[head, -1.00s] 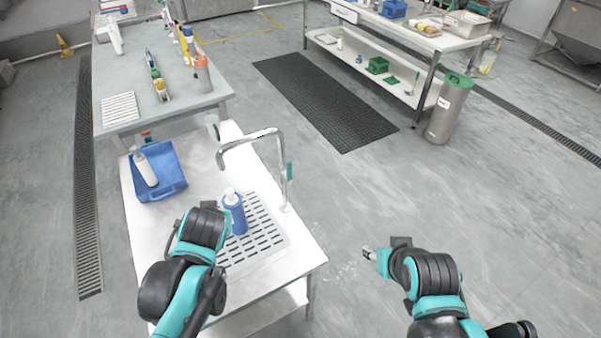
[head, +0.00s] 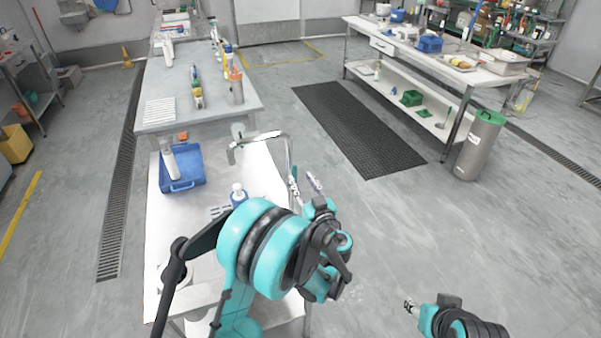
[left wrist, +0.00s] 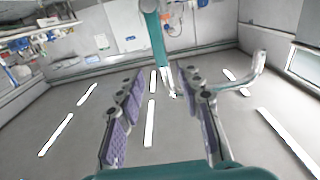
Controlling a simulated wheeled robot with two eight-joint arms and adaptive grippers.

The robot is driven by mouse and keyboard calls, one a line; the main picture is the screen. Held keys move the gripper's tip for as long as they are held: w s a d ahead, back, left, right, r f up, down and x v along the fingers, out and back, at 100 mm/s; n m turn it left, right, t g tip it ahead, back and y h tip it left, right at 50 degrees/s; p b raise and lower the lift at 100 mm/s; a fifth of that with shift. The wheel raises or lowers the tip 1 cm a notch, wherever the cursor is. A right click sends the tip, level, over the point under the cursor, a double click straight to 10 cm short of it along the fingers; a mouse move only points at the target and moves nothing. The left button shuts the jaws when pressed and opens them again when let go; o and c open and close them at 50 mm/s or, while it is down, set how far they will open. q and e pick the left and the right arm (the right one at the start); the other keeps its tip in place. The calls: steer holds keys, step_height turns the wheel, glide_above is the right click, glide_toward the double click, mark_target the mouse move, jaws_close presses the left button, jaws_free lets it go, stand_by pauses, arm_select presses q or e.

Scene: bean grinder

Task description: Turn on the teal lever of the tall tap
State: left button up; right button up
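The tall tap (head: 262,138) is a silver bent pipe at the right edge of the near table. Its teal lever (head: 293,172) is partly hidden behind my left gripper in the head view. My left gripper (head: 305,183) is open, its purple-padded fingers pointing toward the tap. In the left wrist view, the teal lever (left wrist: 156,40) stands ahead of the open fingers (left wrist: 163,100), roughly between them. The tap's pipe (left wrist: 250,75) bends off to the right there. I cannot tell whether a finger touches the lever. My right gripper (head: 411,306) is low at the right, away from the table.
A blue bottle (head: 239,194) stands on the near table (head: 165,235), partly hidden by my left arm. A blue tray (head: 190,178) with a white bottle (head: 169,160) is behind it. A steel bin (head: 476,150) stands farther right. Open floor lies right of the tap.

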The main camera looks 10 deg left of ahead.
mark_target(295, 169)
arm_select(q)
steer(key=b+x, duration=0.1)
steer(key=x, duration=0.6)
steer(key=shift+w+a, duration=0.15)
steer(key=shift+a, duration=0.05)
jaws_close()
